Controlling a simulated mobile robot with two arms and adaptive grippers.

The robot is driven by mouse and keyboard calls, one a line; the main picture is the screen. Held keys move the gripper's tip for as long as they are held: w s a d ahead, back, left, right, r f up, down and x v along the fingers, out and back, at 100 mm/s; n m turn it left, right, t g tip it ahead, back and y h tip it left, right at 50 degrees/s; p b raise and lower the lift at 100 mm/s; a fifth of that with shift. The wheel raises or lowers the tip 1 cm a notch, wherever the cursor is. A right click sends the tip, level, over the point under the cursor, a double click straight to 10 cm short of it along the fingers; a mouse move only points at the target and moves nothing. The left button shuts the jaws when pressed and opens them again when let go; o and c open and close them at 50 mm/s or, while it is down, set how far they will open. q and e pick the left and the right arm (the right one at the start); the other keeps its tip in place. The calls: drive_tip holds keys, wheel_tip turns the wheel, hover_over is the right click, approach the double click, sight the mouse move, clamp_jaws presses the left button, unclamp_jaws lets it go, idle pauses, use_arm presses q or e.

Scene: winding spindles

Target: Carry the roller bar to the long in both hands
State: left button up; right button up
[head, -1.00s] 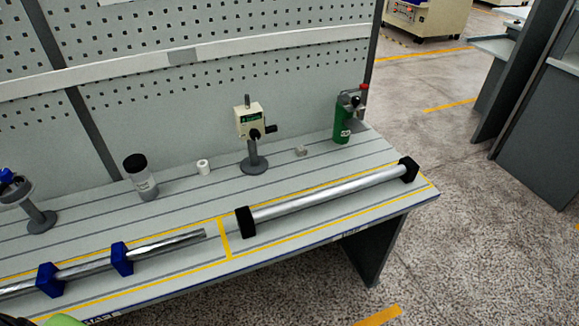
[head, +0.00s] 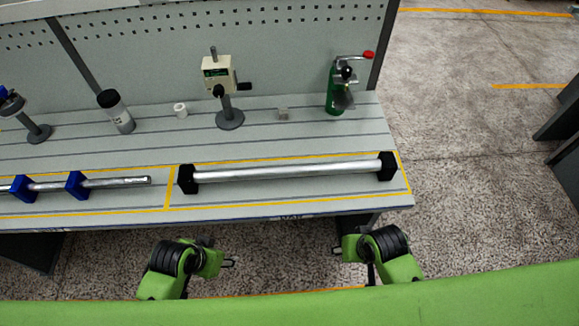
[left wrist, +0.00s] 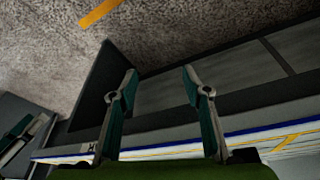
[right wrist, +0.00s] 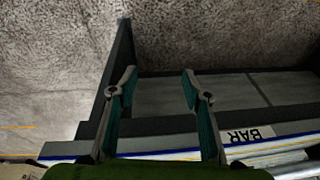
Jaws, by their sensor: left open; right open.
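A silver bar with black end blocks (head: 290,171) lies level inside the yellow outline on the right half of the bench. A second, thinner silver bar (head: 120,182) lies in blue blocks (head: 77,184) on the left half; its left end is out of the head view. I cannot tell by a label which is the roller bar. My left gripper (head: 230,263) is open and empty in front of the bench, below its front edge; its fingers (left wrist: 158,80) are apart in the left wrist view. My right gripper (head: 337,251) is likewise open and empty, its fingers (right wrist: 160,80) apart.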

use_arm(q)
drive_tip(key=w+d+r+m+h, duration=0.1)
drive_tip(key=w+d+r+m, duration=0.1)
drive_tip(key=r, duration=0.3)
drive_tip(key=w+d+r+m+h, duration=0.1)
drive_tip(key=w+d+r+m, duration=0.1)
drive_tip(key=r, duration=0.3)
use_arm(e)
drive_tip(key=w+a+r+m, duration=0.2)
drive_tip(key=w+r+m, duration=0.15)
drive_tip(key=r, duration=0.65)
use_arm(q)
drive_tip(key=m+g, duration=0.2)
drive_tip(key=m, duration=0.8)
approach(227, 172)
drive_tip(key=a+r, duration=0.1)
use_arm(e)
wheel_tip(227, 172, up, 14)
drive_tip(key=m+g+h, duration=0.1)
drive_tip(key=m, duration=1.3)
hover_over(346, 164)
drive_tip(key=s, duration=0.2)
use_arm(q)
drive_tip(key=shift+s+a+r+h+p, duration=0.1)
drive_tip(key=shift+s+h+p, duration=0.2)
drive_tip(key=shift+h+p, duration=0.15)
use_arm(e)
drive_tip(key=shift+r, duration=0.1)
